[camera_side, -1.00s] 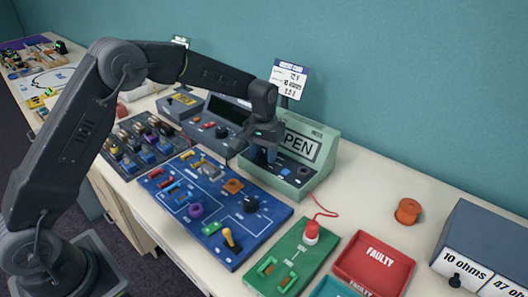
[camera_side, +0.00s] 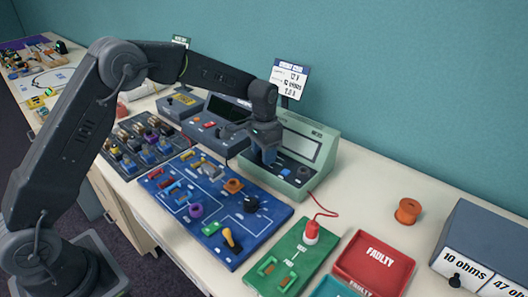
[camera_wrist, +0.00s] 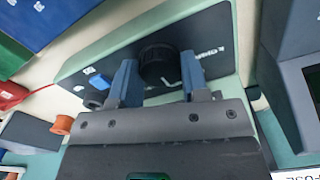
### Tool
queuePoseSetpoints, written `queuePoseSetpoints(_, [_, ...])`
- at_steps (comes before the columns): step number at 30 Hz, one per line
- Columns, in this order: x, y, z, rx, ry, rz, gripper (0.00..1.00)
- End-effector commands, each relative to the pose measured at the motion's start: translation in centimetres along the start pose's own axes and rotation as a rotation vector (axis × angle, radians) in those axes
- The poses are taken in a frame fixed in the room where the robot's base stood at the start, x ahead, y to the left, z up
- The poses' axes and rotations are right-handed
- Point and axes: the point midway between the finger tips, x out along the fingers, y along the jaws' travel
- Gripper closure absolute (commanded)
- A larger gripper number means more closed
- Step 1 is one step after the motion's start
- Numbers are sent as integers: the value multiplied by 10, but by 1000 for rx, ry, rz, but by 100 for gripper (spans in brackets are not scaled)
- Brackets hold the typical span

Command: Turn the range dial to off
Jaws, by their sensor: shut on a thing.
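The green bench meter (camera_side: 324,148) stands against the back of the table in the side view. Its display (camera_side: 299,147) shows no readable text. My gripper (camera_side: 267,157) is at the meter's front panel and hides the range dial in that view. In the wrist view the black round range dial (camera_wrist: 158,66) sits on the dark panel (camera_wrist: 213,42), with white lettering beside it. My gripper (camera_wrist: 159,74) has one blue-grey finger on each side of the dial and is shut on it. The dial's pointer mark cannot be made out.
A blue circuit board (camera_side: 258,225) lies in front of the meter. A green board (camera_side: 283,253) with a red plug and red lead lies to the right. Beyond are a red FAULTY tray (camera_side: 375,264), an orange spool (camera_side: 408,211) and a grey box (camera_side: 490,235). A dark instrument (camera_side: 213,128) stands left.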

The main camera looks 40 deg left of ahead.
Motion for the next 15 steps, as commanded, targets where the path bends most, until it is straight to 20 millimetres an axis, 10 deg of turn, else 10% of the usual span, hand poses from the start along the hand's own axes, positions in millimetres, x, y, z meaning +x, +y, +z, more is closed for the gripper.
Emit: queuePoseSetpoints(15, [-1,0,0,110,3,0,82])
